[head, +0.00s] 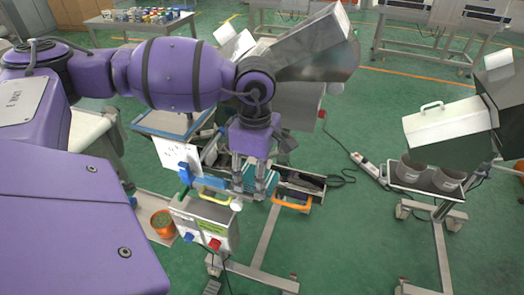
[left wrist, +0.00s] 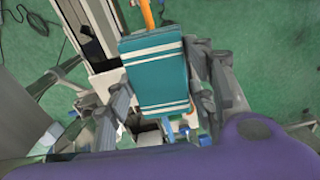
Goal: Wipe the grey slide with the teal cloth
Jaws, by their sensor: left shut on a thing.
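My left gripper (head: 255,187) points down over the cluttered cart, its fingers shut on the folded teal cloth (head: 247,180). In the left wrist view the cloth (left wrist: 156,78) is a flat rectangle with white stripes, between the two fingers (left wrist: 160,95). A grey metal channel (left wrist: 104,78) with pale edges lies beside and below the cloth there; it may be the grey slide, but I cannot tell for certain. Whether the cloth touches it is unclear. The arm and gripper hide part of the cart in the head view. My right gripper is out of view.
A control box (head: 205,222) with red and blue knobs stands just in front of the gripper. An orange handle (head: 292,205) is close on its right. A large shiny metal hood (head: 325,45) rises behind. Another machine (head: 445,125) stands at right, with open green floor between.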

